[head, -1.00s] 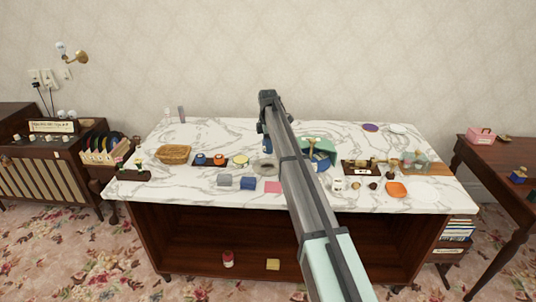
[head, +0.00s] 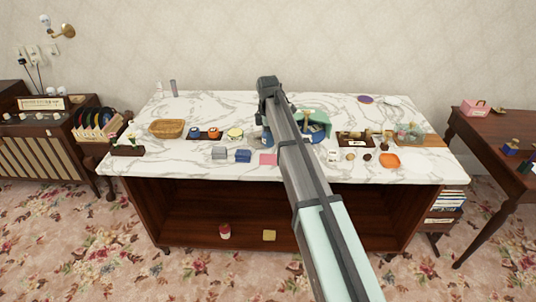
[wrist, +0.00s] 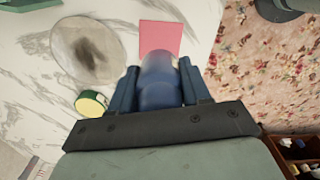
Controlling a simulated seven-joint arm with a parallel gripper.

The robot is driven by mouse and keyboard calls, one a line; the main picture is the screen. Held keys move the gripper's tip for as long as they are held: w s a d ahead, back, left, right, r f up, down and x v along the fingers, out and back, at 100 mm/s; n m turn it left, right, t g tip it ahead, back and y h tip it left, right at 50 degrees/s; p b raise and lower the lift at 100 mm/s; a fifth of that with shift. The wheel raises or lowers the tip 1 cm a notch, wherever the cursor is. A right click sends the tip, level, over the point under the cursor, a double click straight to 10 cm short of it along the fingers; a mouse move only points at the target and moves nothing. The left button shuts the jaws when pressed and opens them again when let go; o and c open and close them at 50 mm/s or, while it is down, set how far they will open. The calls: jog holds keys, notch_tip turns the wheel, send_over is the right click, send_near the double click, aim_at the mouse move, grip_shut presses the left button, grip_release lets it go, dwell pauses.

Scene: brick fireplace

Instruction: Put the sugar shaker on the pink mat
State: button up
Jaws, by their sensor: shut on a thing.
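The sugar shaker (wrist: 160,85) looks like a translucent blue, rounded vessel in the wrist view. My gripper (wrist: 158,72) is shut on it, with one dark blue finger on each side. The pink mat (wrist: 160,38) lies flat on the marble top just beyond the shaker in the wrist view, and its near part is hidden by the shaker. In the head view the pink mat (head: 268,159) lies bare near the front edge of the counter. My gripper (head: 262,120) is behind it there, mostly hidden by my arm, and the shaker cannot be made out clearly.
A round greyish dish (wrist: 88,48) lies beside the mat, with a yellow-topped green container (wrist: 92,103) near it. An orange dish (head: 389,160) and small items are to the right.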

aim_at(268, 159)
jog(key=shift+f, duration=3.75)
jog(key=shift+f, duration=0.1)
jog(key=o, duration=1.2)
jog(key=shift+c, duration=0.2)
notch_tip(268, 159, up, 12)
jog(key=shift+r, duration=0.15)
